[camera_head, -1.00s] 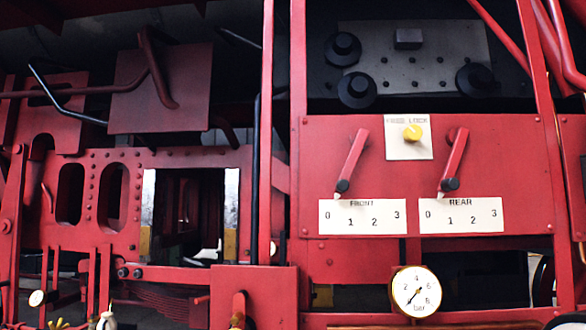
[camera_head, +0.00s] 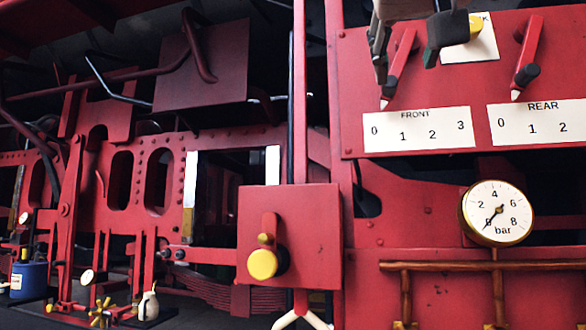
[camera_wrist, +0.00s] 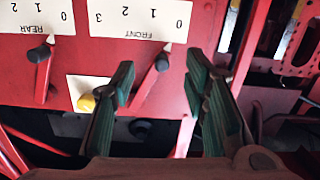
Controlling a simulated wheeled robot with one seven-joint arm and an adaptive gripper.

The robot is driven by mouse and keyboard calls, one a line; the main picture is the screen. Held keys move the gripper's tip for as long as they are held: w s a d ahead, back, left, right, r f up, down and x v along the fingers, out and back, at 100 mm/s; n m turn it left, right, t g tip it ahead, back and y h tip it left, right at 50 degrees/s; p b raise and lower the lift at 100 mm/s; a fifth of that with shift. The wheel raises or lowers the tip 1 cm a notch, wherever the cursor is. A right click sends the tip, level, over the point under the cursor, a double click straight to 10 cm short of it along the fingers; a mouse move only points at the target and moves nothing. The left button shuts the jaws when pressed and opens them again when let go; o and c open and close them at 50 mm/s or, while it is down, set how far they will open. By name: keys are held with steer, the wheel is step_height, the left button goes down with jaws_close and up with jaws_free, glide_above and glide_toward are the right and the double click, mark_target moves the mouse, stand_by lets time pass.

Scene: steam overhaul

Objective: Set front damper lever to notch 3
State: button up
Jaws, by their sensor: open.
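The front damper lever (camera_head: 401,62) is a red bar with a dark knob and a pale pointer tip, on the red panel above the white FRONT plate (camera_head: 417,116) marked 0 to 3. Its tip points closest to 0. My gripper (camera_head: 406,72) is at the top of the head view, open, with one finger to each side of the lever. In the wrist view, which is upside down, the front lever (camera_wrist: 153,78) lies between my open fingers (camera_wrist: 158,72). Whether they touch it cannot be told.
The rear lever (camera_head: 526,58) stands to the right above its REAR plate (camera_head: 543,123). A yellow knob (camera_head: 476,27) on a white plate sits close to my right finger. Below are a pressure gauge (camera_head: 497,212) and a red box with a yellow knob (camera_head: 263,264).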

mark_target(391, 82)
steer(key=shift+t, duration=0.5)
steer(key=x, duration=0.4)
steer(key=r+x, duration=0.1)
steer(key=x, duration=0.3)
steer(key=r+x, duration=0.1)
steer(key=x, duration=0.3)
steer(key=shift+w+r, duration=0.25)
steer(key=shift+w, duration=0.15)
jaws_close()
